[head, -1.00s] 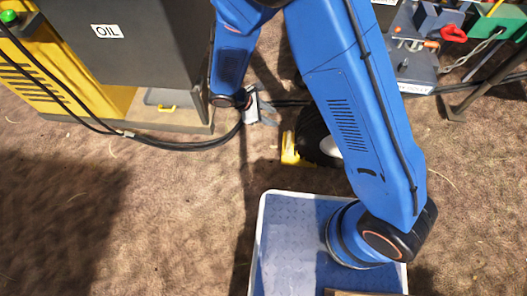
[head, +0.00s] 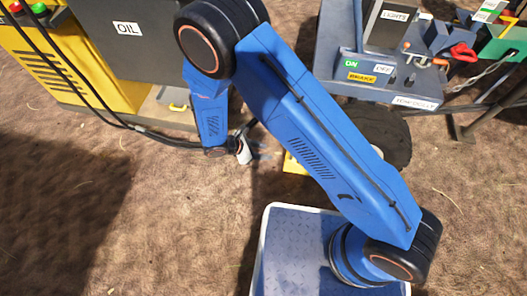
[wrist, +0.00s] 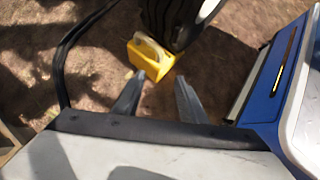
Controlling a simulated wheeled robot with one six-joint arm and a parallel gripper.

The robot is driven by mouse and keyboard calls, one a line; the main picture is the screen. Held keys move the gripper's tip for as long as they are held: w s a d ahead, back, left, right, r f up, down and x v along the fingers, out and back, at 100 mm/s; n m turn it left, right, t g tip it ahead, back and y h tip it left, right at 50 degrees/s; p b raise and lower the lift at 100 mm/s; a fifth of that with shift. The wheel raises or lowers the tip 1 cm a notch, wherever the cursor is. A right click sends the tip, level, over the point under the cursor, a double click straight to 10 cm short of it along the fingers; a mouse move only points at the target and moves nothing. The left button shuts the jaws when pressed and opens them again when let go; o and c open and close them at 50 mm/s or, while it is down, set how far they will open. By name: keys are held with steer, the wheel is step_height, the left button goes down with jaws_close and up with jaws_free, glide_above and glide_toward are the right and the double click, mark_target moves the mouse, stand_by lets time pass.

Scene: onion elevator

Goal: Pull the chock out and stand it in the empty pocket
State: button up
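The yellow chock (head: 292,164) lies on the ground against a black tyre (head: 388,140), partly hidden by my arm in the head view. In the wrist view the chock (wrist: 150,60) shows a raised handle loop on top and sits by the tyre (wrist: 172,18). My gripper (wrist: 157,92) is open and empty, its two fingers spread and pointing towards the chock. It appears apart from the chock. In the head view my gripper (head: 262,152) is left of the chock, low near the ground.
A grey tow dolly deck (head: 385,92) with labelled boxes stands at upper right. A yellow and dark grey cabinet marked OIL (head: 110,55) stands at upper left, with black hoses (head: 100,110) running from it. Open brown ground lies at left and right.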

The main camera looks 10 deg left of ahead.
mark_target(287, 160)
steer(key=x, duration=1.7)
steer(key=shift+d+f, duration=0.15)
jaws_close()
stand_by(1.2)
